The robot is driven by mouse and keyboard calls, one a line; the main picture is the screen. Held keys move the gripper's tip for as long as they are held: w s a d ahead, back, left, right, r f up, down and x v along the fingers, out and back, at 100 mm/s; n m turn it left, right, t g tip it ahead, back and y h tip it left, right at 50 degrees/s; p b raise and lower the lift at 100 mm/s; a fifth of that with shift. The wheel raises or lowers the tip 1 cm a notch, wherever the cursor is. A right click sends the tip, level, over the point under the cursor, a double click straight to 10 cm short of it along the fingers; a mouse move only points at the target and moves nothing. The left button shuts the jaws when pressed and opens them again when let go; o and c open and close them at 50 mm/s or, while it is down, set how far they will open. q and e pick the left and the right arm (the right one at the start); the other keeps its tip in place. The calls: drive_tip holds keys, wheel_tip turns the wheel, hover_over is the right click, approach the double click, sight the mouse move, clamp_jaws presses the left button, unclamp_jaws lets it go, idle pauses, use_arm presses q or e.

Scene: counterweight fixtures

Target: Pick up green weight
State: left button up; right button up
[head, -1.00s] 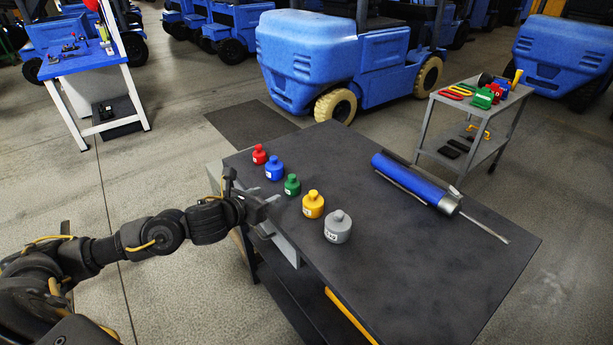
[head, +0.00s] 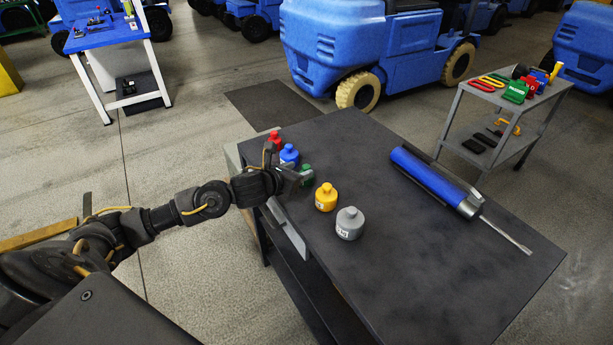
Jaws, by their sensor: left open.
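The green weight (head: 306,172) stands on the dark table, partly hidden behind my left gripper. My left gripper (head: 299,176) is open at the table's left edge, with its fingertips close to the green weight. I cannot tell whether the fingers touch it or are around it. The row of weights runs from a red one (head: 274,138) and a blue one (head: 289,155) at the back to a yellow one (head: 326,197) and a grey one (head: 350,223) at the front. My right gripper does not show.
The dark table (head: 420,265) has free room in its middle and front. A blue cylindrical tool (head: 428,180) with a metal rod lies on its right side. A grey cart (head: 457,112) with coloured items stands at the right. Blue forklifts (head: 340,45) stand behind.

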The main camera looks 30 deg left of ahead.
sight(305, 167)
use_arm(q)
drive_tip(key=shift+w, duration=0.2)
drive_tip(key=p+x, duration=0.1)
drive_tip(key=x, duration=0.2)
drive_tip(key=shift+w+d+f+p, duration=0.15)
drive_tip(key=shift+w+f+p, duration=0.05)
drive_tip(key=shift+w+p, duration=0.15)
drive_tip(key=shift+w+f, duration=0.3)
drive_tip(key=shift+w, duration=0.1)
drive_tip(key=shift+r, duration=0.1)
clamp_jaws()
